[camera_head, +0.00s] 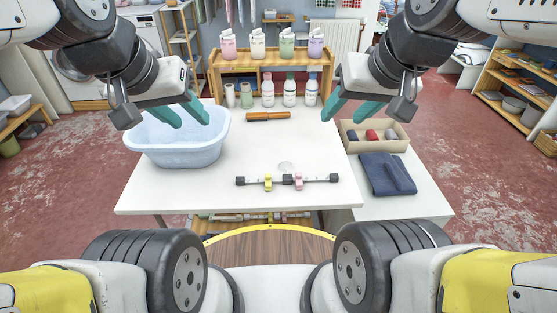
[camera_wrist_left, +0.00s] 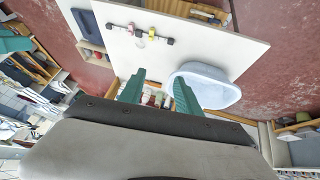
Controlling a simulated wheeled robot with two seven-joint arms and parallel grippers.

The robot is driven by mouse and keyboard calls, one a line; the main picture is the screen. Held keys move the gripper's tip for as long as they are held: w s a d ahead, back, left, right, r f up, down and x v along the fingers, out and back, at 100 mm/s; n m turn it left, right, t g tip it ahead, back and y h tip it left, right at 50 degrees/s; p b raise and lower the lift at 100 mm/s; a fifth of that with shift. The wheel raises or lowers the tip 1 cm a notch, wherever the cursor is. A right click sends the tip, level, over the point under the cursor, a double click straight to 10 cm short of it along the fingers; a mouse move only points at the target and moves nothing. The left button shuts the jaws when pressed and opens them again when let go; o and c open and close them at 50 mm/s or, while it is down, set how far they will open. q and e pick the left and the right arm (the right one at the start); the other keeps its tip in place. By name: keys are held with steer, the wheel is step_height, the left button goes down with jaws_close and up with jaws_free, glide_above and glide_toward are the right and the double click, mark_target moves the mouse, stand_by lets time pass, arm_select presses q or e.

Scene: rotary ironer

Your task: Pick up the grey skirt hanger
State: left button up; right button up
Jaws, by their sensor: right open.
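The grey skirt hanger (camera_head: 279,181) lies flat near the front of the white table (camera_head: 330,210), its bar running left to right. It has black end pieces, a yellow clip, a pink clip and a pale round hook at the back. The left wrist view shows it too (camera_wrist_left: 141,33). My left gripper (camera_head: 191,115) is open and empty over the blue-white basin, back and left of the hanger. My right gripper (camera_head: 348,111) is open and empty above the table's right side, back and right of the hanger. Neither touches it.
The pale basin (camera_head: 178,150) stands on the table's left. A wooden-handled tool (camera_head: 268,116) and several bottles (camera_head: 290,92) are at the back. A tray of rolls (camera_head: 374,136) and folded dark cloth (camera_head: 388,175) lie on the right side surface. The table around the hanger is clear.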

arm_select(q)
steer(key=shift+o, duration=1)
steer(key=m+g+y, duration=0.2)
steer(key=m+g, duration=0.4)
steer(key=m, duration=1.1)
glide_above(239, 178)
steer(key=f, duration=3.4)
steer(key=shift+s+a, duration=0.1)
steer(key=shift+s, duration=0.1)
steer(key=shift+w+f, duration=0.15)
steer(key=shift+f, duration=2.8)
jaws_close()
